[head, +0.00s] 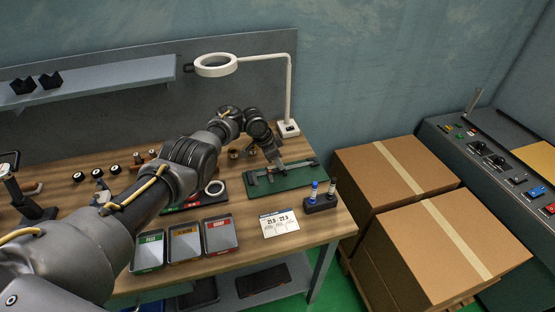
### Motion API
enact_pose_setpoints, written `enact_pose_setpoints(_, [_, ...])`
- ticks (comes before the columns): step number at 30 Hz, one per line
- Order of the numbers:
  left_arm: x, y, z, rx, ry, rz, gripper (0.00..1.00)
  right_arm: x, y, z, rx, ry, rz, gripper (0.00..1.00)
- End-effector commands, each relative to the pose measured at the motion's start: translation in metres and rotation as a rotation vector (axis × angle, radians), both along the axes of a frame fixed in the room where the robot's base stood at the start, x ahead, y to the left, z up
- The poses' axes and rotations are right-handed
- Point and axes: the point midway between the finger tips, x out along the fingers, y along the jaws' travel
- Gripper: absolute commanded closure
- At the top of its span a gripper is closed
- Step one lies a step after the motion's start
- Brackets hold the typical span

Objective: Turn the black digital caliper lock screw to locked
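The digital caliper (299,166) lies on a dark green mat (295,182) at the right part of the wooden bench. It looks dark grey, with its jaws toward the left. My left arm reaches across the bench from the lower left. Its gripper (277,162) points down at the middle of the caliper, touching it or just above it; I cannot tell which. The fingers are too small to show whether they are open or shut. The lock screw is too small or hidden to make out. My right gripper is not in view.
A ring lamp (216,65) on a white post stands behind the mat. A dark holder (321,204) with two upright pins and a white card (279,223) are in front. Three trays (184,243) line the front edge. Cardboard boxes (440,238) stand right of the bench.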

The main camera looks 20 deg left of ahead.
Motion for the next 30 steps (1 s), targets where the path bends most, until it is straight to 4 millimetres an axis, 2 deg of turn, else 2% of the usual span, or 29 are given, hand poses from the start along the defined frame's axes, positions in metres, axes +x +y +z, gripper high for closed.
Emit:
enact_pose_setpoints(4, [0.000,0.001,0.003,0.000,-0.001,0.000,0.61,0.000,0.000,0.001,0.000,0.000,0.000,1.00])
enact_pose_setpoints(7, [-0.001,0.004,0.013,-0.001,-0.003,0.001,0.61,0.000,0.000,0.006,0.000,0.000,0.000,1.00])
enact_pose_setpoints(21, [-0.019,0.031,0.091,0.000,-0.002,0.001,0.61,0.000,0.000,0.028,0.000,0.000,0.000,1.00])
enact_pose_setpoints(30, [-0.022,0.035,0.100,0.000,0.000,0.001,0.61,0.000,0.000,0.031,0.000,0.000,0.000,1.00])
